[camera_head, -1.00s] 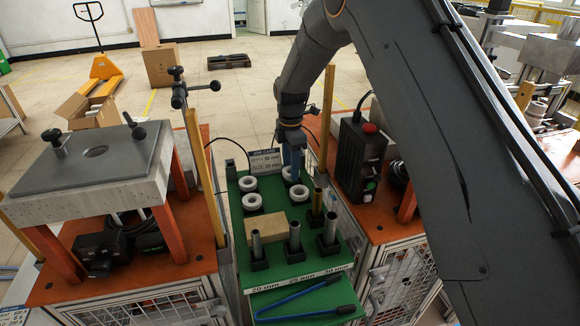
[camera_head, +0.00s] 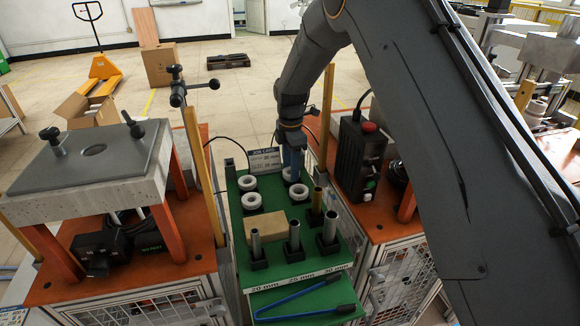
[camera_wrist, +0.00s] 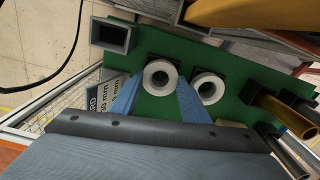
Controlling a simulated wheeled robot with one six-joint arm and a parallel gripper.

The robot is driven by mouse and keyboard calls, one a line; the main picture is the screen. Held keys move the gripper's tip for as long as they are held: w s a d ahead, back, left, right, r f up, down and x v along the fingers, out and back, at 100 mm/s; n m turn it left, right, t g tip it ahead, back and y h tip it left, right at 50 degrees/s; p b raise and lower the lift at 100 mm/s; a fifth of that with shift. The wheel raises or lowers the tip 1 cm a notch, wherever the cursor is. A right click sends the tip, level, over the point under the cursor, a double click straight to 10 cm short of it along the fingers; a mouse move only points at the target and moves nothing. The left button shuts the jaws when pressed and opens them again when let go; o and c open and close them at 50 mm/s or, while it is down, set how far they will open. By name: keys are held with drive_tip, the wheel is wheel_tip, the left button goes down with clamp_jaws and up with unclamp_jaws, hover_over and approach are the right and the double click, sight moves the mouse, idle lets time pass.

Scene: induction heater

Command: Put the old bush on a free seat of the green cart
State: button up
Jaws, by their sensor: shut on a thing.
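My gripper (camera_head: 291,158) points down at the back right of the green cart (camera_head: 276,274). In the wrist view its blue fingers (camera_wrist: 160,84) are shut on a pale ring (camera_wrist: 158,70), which I take to be the old bush. The ring is over a dark square seat at the cart top; whether it rests fully there I cannot tell. It shows below the fingers in the head view (camera_head: 290,174). Three similar pale rings sit on dark seats: back left (camera_head: 248,183), front left (camera_head: 252,201) and front right (camera_head: 299,192).
Grey tubes (camera_head: 294,237) and a brass tube (camera_head: 316,202) stand upright on the cart, with a tan block (camera_head: 266,226) between them and the rings. A job card (camera_head: 264,160) stands at the back. A black control box (camera_head: 359,155) and a press table (camera_head: 95,170) flank the cart.

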drive_tip(key=shift+f, duration=0.35)
drive_tip(key=o, duration=1.2)
drive_tip(key=shift+o, duration=0.2)
drive_tip(key=shift+r, duration=0.1)
wheel_tip(320, 180, up, 8)
drive_tip(key=b, duration=0.2)
drive_tip(key=shift+f, duration=0.2)
drive_tip(key=shift+a, duration=0.1)
